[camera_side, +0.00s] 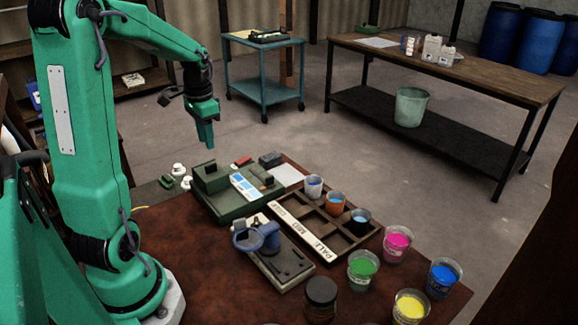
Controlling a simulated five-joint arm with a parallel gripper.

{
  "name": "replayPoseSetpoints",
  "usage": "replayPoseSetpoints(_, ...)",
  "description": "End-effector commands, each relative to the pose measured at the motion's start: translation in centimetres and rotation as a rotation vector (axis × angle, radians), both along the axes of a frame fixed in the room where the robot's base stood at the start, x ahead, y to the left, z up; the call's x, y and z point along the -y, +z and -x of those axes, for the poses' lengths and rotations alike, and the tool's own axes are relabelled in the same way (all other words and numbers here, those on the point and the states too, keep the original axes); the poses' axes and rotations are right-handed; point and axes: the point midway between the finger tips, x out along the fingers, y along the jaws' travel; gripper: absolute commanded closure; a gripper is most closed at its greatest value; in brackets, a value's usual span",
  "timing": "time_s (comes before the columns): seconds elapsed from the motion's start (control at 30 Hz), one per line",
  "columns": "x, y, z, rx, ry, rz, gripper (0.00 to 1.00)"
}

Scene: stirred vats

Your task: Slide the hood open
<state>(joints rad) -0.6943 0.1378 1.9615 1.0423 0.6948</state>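A low dark green device (215,204) lies on the brown work table. A raised green block (210,177) sits on its left end and looks like the hood; I cannot tell for sure. A blue and white panel (244,187) lies uncovered beside the block, and a smaller raised part (262,173) stands on the device's right side. My gripper (207,143) points down in the air, apart from and above the device. It holds nothing that I can see. Its fingertips are seen nearly edge-on, so any gap between them is unclear.
A wooden compartment tray (300,236) holds small cups, right of the device. In front stands a grey unit with a blue cylinder (265,236). Cups of green (362,266), pink (397,242), blue (442,277) and yellow (410,307) liquid stand at right, near a dark jar (321,298).

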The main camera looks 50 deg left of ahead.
Motion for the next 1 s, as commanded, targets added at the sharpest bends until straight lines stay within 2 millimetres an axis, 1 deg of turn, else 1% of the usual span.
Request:
replayPoseSetpoints(0.17,0.0,-0.9,0.0,-0.002,0.000,0.002,0.68)
replayPoseSetpoints(0.27,0.1,-1.8,0.0,-0.002,0.000,0.002,0.68)
replayPoseSetpoints(0.6,0.1,-5.9,0.0,-0.002,0.000,0.002,0.68)
replayPoseSetpoints(0.7,0.1,-6.8,0.0,-0.002,0.000,0.001,0.68)
replayPoseSetpoints(0.83,0.1,-7.5,0.0,-0.002,0.000,0.001,0.68)
replayPoseSetpoints(1.0,0.1,-7.7,0.0,0.000,0.000,0.000,0.68)
